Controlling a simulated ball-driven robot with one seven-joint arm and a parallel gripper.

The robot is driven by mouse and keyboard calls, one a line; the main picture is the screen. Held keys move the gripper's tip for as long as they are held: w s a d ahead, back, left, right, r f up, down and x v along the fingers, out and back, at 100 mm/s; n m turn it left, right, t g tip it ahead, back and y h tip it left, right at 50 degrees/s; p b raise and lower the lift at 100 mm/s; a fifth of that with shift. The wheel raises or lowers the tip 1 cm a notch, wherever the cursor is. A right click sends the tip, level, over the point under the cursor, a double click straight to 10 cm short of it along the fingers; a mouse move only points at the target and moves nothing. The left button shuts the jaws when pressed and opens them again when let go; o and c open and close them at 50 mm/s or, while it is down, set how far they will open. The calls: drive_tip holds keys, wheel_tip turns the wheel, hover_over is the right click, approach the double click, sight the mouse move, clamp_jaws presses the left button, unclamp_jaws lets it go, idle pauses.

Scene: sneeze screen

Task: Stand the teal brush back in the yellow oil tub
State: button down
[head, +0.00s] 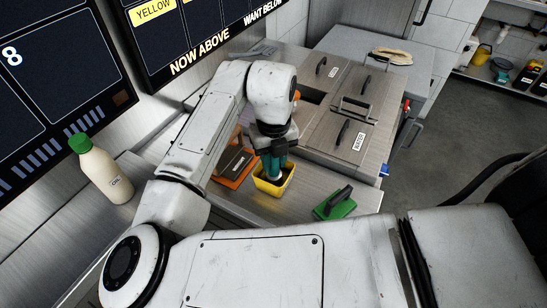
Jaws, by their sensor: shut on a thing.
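The yellow oil tub (261,188) stands on the steel counter below my arm. My gripper (273,160) points down right over the tub. It is shut on the teal brush (274,168), which is upright, with its lower end at or inside the tub's opening. The tub's near wall hides the brush's lower end, so I cannot tell whether it touches the bottom.
A green scrubber with a dark handle (336,203) lies right of the tub. An orange tray with a dark block (235,167) sits to its left. A green-capped oil bottle (104,172) stands at the left. Lidded steel bins (335,105) are behind.

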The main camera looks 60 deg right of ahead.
drive_tip(key=c, duration=0.8)
unclamp_jaws()
drive_tip(key=shift+c, duration=0.2)
wheel_tip(320, 180, up, 12)
drive_tip(key=shift+r+b, duration=0.15)
drive_tip(key=shift+b, duration=0.2)
